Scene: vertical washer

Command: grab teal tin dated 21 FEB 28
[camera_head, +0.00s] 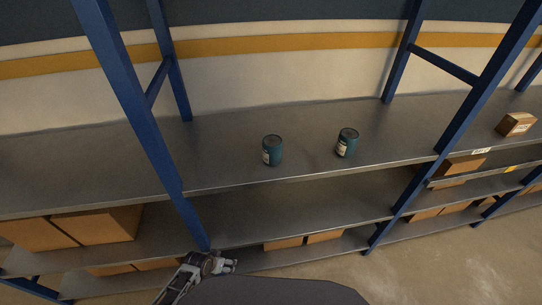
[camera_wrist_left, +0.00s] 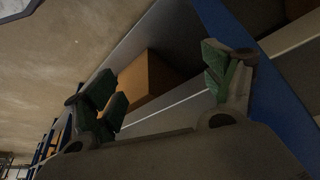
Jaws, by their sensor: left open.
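Two teal tins stand upright on the top metal shelf in the head view. The left tin (camera_head: 272,150) is nearer the shelf's front edge, and the right tin (camera_head: 347,142) stands a little apart from it. Both carry pale labels, but the print is too small to read, so I cannot tell which is dated 21 FEB 28. My left gripper (camera_head: 228,266) is low in front of the rack, below and left of the tins. In the left wrist view its fingers (camera_wrist_left: 166,88) are spread with nothing between them. My right gripper is not in view.
A blue upright (camera_head: 132,100) stands left of the tins, another (camera_head: 480,85) to the right. Cardboard boxes (camera_head: 98,224) sit on the lower shelves, and a small box (camera_head: 516,124) is at the far right on top. The top shelf (camera_head: 225,150) around the tins is clear.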

